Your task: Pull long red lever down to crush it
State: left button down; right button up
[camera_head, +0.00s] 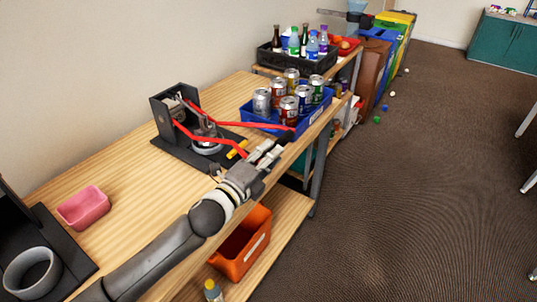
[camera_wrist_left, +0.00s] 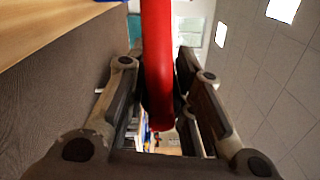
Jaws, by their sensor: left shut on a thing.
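A black can crusher (camera_head: 160,120) stands on the wooden bench against the wall. Two long red lever bars (camera_head: 240,124) reach from its upright toward the bench's front edge. A round silvery part (camera_head: 207,147) sits low in the crusher; I cannot tell whether it is a can. My left gripper (camera_head: 269,152) is at the front ends of the red bars. In the left wrist view a thick red lever bar (camera_wrist_left: 158,60) runs between the two fingers of my left gripper (camera_wrist_left: 160,110), which is shut on it. The right gripper is out of view.
A blue bin (camera_head: 262,126) of several cans stands just behind the crusher, close to the lever ends. A black crate (camera_head: 272,62) of bottles is beyond it. A pink tub (camera_head: 84,207) is at left. An orange bin (camera_head: 238,250) sits on the lower shelf.

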pick_arm(q)
jog(key=c, duration=1.2)
grip_release()
jog(key=shift+f, duration=0.8)
jog(key=shift+c, duration=0.2)
jog(key=shift+r+g, duration=0.15)
jog(key=shift+g, duration=0.15)
jog(key=shift+r, duration=0.15)
jog(key=v, duration=0.7)
jog(key=shift+s+a, duration=0.15)
jog(key=shift+s, duration=0.05)
